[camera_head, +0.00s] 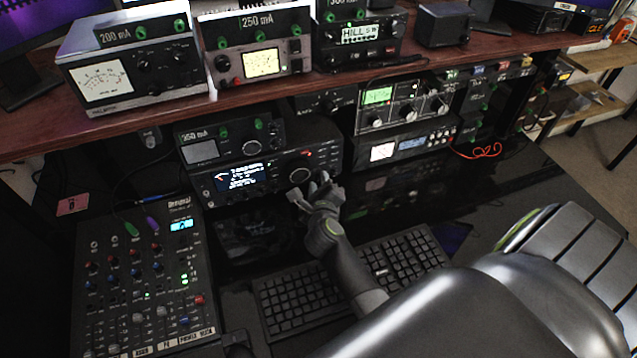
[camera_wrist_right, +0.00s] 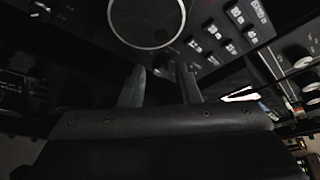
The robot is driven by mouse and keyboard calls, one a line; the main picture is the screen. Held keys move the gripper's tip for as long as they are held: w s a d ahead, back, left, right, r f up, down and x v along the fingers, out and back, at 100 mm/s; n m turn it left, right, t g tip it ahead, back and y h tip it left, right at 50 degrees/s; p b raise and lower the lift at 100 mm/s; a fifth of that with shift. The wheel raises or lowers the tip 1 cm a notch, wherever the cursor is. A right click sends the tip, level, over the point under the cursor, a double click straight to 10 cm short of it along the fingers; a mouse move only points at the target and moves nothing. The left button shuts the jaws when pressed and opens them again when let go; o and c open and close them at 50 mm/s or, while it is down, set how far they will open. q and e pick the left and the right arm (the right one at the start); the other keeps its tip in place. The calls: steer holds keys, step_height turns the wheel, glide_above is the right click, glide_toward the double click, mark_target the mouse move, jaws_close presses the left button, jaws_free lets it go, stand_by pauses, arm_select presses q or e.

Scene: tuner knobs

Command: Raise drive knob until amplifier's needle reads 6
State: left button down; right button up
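My right gripper (camera_head: 309,186) is in front of the black radio (camera_head: 243,180), close to the large round dial on its right side (camera_head: 300,175). In the right wrist view its two fingers (camera_wrist_right: 162,72) stand apart with nothing between them. A large dark round knob with a pale rim (camera_wrist_right: 147,18) is beyond the fingertips there, not held. The radio has a lit screen with a small meter. No readable label marks the drive knob or amplifier. Needle meters show on the grey-white unit (camera_head: 100,82) and the unit with the yellow-lit dial (camera_head: 262,63); their readings are too small to tell.
A mixer panel (camera_head: 145,285) with many knobs lies at left. A keyboard (camera_head: 300,300) lies below my right forearm. A wooden shelf (camera_head: 240,95) overhangs the radio.

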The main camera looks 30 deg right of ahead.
jaws_close()
steer(key=m+p, duration=0.1)
steer(key=p, duration=0.1)
steer(key=m+y+p, duration=0.1)
steer(key=p, duration=0.1)
steer(key=shift+d+r+p, duration=0.15)
steer(key=shift+r+p, duration=0.25)
steer(key=shift+f+m+y+p, duration=0.1)
steer(key=shift+m+y+p, duration=0.4)
steer(key=shift+m+p, duration=0.1)
steer(key=shift+f, duration=0.15)
steer(key=shift+o, duration=1.1)
jaws_free()
